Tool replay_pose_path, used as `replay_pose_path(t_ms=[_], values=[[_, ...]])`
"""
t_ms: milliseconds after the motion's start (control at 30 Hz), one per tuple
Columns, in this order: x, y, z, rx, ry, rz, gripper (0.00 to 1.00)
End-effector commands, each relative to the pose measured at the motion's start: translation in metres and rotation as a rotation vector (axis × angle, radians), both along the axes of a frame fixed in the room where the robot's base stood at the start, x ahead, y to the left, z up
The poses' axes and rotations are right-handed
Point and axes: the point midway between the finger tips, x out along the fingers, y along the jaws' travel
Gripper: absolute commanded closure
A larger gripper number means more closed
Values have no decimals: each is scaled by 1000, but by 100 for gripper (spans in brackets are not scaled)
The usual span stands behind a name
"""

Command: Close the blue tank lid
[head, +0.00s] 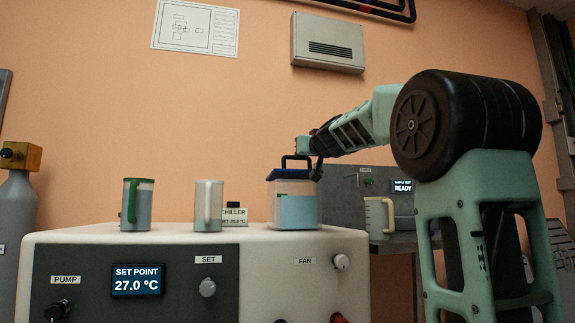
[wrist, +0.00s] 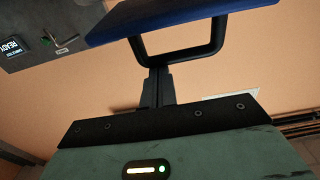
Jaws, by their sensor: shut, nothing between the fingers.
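The clear tank (head: 293,208) with pale blue liquid stands on the right part of the chiller's white top. Its blue lid (head: 290,174) lies over the tank's mouth and looks about level; whether it is fully seated I cannot tell. A dark loop handle (head: 297,157) stands on the lid. My gripper (head: 317,172) is at the right side of the handle, fingers partly hidden by dark parts. In the wrist view, the shut, empty fingers (wrist: 157,74) are at the handle's outer bar (wrist: 180,58), touching or very near it. The blue lid (wrist: 170,20) is beyond.
Two mugs, one with a green rim (head: 136,205) and one pale (head: 208,206), stand left of the tank on the chiller (head: 190,236).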

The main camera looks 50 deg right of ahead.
Motion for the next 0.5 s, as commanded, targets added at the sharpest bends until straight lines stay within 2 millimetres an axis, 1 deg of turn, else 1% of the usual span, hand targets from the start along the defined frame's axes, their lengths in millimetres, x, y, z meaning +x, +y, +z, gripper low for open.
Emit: replay_pose_path(t_ms=[33, 500], values=[[-1, 0, -5, -2, 1, -1, 100], [-5, 3, -15, 1, 2, 1, 100]])
